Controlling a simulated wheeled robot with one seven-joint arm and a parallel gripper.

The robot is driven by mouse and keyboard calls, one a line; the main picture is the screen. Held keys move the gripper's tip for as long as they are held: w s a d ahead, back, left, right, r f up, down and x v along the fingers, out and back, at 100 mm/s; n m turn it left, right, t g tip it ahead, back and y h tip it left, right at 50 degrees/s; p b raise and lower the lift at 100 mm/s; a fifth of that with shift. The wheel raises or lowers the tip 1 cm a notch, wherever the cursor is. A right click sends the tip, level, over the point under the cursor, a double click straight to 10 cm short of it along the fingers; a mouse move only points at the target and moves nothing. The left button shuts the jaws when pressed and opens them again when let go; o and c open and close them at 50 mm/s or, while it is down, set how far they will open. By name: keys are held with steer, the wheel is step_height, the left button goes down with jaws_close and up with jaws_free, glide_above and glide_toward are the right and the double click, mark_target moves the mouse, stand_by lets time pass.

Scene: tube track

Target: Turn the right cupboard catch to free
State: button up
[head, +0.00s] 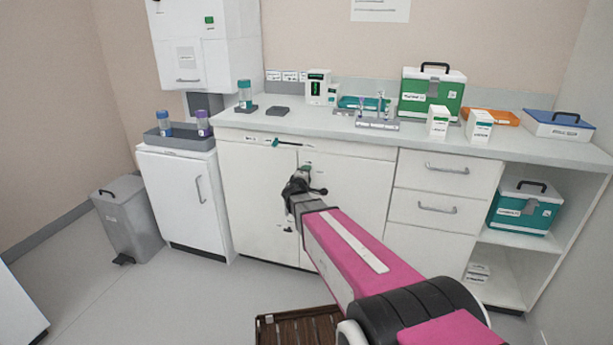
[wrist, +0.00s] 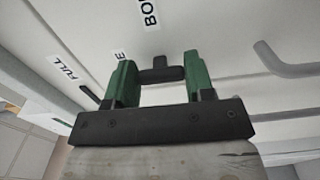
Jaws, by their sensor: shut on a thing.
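In the wrist view a dark T-shaped catch (wrist: 160,74) stands out from the pale cupboard front. The green fingers of my gripper (wrist: 161,62) are on its two sides, shut on its crossbar. Parts of printed labels show beside it, one starting with "BO" and one ending in "E", partly hidden by a finger. In the head view my gripper (head: 300,183) is at the upper middle of the white cupboard doors (head: 355,190), near the seam.
Drawers with grey handles (head: 447,169) are at the right. The counter (head: 330,122) above holds boxes and racks. A grey bin (head: 122,220) stands on the floor at left, and a brown slatted thing (head: 300,328) lies in front.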

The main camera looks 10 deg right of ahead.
steer(key=o, duration=0.9)
steer(key=shift+s, duration=0.1)
steer(key=v, duration=1)
steer(key=shift+s+a, duration=0.1)
steer(key=shift+s, duration=0.2)
